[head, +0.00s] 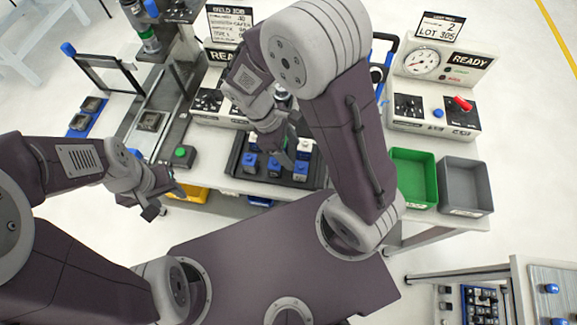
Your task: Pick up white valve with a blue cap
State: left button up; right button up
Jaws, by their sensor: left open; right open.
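A dark tray (232,166) on the workbench holds several small valves in rows. Blue-topped pieces (250,160) show in its front part, and a pale piece (305,146) shows at its right rear. I cannot tell clearly which one is the white valve with a blue cap, as my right arm covers part of the tray. My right gripper (287,150) is open and points down over the middle of the tray, among or just above the valves. Contact cannot be told. My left gripper (162,201) is open and empty, in front of the bench, left of the tray.
A green bin (412,180) and a grey bin (465,187) stand right of the tray. A control panel with a red switch (463,104) is behind them. A green button box (183,156) and a press stand left. A side table (490,271) is at lower right.

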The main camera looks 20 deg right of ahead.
aim_at(299, 164)
jog(key=x, duration=0.4)
jog(key=shift+s+a+f, duration=0.1)
jog(key=shift+s+f, duration=0.05)
jog(key=shift+s, duration=0.1)
jog(key=x, duration=0.4)
jog(key=shift+s+f, duration=0.15)
jog(key=shift+f, duration=0.35)
grip_shut()
jog(key=shift+r, duration=0.15)
